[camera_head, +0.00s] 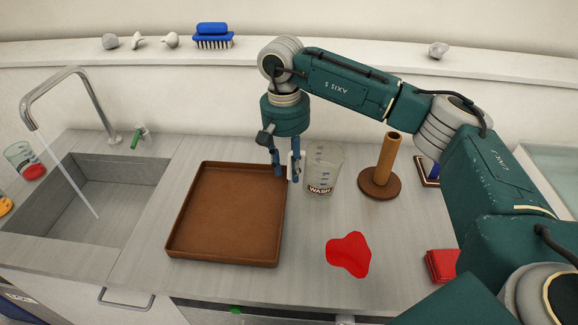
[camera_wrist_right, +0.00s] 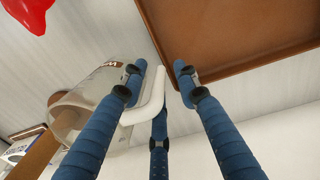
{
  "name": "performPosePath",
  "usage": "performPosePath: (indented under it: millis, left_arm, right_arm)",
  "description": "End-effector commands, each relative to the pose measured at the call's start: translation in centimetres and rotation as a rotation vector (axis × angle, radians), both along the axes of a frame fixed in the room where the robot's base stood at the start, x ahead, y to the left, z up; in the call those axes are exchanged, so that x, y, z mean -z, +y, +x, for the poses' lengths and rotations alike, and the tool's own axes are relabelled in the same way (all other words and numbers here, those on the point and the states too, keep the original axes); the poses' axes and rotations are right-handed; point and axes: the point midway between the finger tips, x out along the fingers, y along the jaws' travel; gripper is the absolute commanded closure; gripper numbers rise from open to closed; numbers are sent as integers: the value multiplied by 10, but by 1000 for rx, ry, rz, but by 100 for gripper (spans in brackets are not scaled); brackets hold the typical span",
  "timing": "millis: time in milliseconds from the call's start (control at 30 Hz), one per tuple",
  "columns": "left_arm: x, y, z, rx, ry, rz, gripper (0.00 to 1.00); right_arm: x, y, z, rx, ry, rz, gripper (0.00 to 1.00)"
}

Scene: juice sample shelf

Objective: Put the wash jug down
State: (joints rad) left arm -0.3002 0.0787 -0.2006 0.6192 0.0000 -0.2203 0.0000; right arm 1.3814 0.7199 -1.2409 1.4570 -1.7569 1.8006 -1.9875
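The wash jug (camera_head: 325,165) is a clear beaker with blue marks and a "WASH" label. It appears to stand upright on the grey counter, just right of the brown tray. My right gripper (camera_head: 287,176) points down at the jug's left side, by its white handle. In the right wrist view the handle (camera_wrist_right: 153,103) lies between the blue fingers of the gripper (camera_wrist_right: 160,80). A gap shows between the handle and the finger on the right, so the fingers look open around it. The jug's body (camera_wrist_right: 68,118) is partly hidden behind a finger there. My left gripper is out of view.
The empty brown tray (camera_head: 228,215) sits close on the left. A wooden stand with a post (camera_head: 389,160) is on the right. A red spill (camera_head: 349,255) lies in front. A sink (camera_head: 95,195) with running tap (camera_head: 85,82) is at left. A folded red cloth (camera_head: 441,265) lies at right.

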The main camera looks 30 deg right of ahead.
Motion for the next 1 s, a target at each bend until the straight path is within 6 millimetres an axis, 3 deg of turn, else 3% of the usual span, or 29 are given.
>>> performPosePath:
  millis: [533,700,1000]
  left_arm:
    - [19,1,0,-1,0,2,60]
    - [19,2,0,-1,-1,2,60]
    - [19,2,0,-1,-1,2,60]
  right_arm:
    - [-104,5,3,1,-4,1,69]
    - [-116,5,3,0,-3,1,69]
    - [-117,5,3,0,-2,1,69]
